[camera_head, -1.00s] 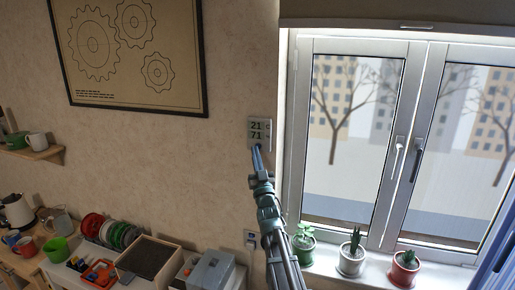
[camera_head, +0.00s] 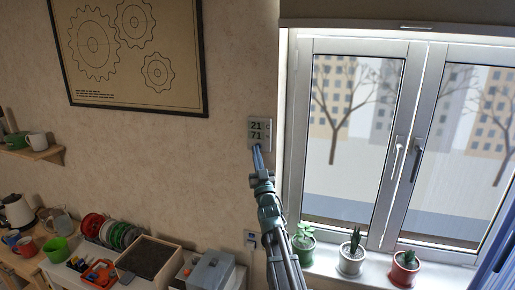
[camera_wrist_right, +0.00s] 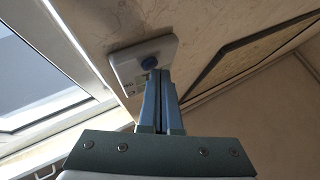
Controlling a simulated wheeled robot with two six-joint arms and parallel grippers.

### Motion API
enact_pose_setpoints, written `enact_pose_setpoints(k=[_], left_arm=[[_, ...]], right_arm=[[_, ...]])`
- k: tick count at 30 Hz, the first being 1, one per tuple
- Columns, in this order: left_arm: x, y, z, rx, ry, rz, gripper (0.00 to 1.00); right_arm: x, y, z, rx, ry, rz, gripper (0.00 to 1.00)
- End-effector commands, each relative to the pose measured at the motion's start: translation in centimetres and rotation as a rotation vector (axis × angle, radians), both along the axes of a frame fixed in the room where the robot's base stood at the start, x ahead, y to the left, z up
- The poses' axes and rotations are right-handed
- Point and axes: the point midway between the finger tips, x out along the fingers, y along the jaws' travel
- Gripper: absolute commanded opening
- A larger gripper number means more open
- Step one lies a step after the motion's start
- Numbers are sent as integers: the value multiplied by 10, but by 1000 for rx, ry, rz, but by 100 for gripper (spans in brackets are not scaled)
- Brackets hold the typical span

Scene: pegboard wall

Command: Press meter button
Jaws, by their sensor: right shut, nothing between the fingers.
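My left gripper is not in view.
The window (camera_head: 345,130) and sill with potted plants (camera_head: 350,262) are to the right of the meter. A framed gear picture (camera_head: 135,60) hangs at upper left. A cluttered table with a dark-filled box (camera_head: 148,258) is at lower left. The wall around the meter is bare.

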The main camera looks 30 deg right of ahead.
Motion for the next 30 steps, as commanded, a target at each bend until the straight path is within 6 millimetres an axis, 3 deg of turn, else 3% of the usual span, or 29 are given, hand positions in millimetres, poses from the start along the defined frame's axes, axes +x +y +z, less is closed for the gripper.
enact_pose_setpoints(k=[21, 30], left_arm=[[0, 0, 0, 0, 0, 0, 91], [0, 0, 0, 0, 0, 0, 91]], right_arm=[[2, -3, 0, 1, 0, 1, 0], [-4, 5, 0, 2, -1, 1, 0]])
